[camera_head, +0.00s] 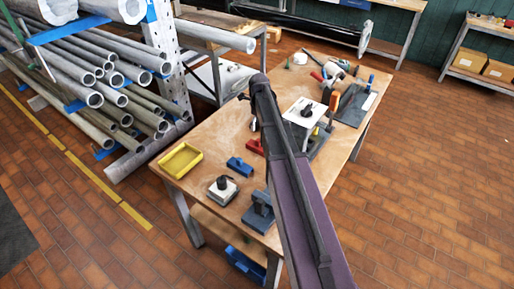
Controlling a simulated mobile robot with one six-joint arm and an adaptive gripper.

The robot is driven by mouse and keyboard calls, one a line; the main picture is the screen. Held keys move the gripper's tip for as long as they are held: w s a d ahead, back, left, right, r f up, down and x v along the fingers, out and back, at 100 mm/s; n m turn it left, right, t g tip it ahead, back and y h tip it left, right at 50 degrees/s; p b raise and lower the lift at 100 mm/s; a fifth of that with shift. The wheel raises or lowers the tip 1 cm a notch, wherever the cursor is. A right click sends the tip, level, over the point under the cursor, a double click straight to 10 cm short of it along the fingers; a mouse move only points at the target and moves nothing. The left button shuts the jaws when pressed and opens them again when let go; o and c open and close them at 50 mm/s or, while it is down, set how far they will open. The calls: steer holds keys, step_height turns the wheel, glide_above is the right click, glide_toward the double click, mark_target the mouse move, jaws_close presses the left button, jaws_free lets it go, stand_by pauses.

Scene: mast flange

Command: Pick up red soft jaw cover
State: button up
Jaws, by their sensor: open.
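A red soft jaw cover (255,146) lies on the wooden workbench (219,142), just left of my dark arm. The arm crosses in front of the bench and may hide the cover's right end. A blue piece of similar shape (239,166) lies a little nearer and to the left. My gripper cannot be made out in this view; my arm runs up over the bench, and its far end is not clear.
A yellow tray (180,160), a light block with a black knob (222,189) and a grey-blue vise-like fixture (259,212) stand on the near bench. Tools and a white-topped block (305,110) crowd the far side. A pipe rack (100,85) stands left.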

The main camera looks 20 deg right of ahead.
mark_target(259, 147)
steer(key=shift+f+b, duration=3.85)
steer(key=shift+f, duration=0.15)
steer(key=shift+f, duration=0.1)
steer(key=shift+f+b, duration=2.5)
steer(key=shift+b, duration=0.1)
steer(key=shift+s, duration=0.1)
steer(key=c, duration=1.2)
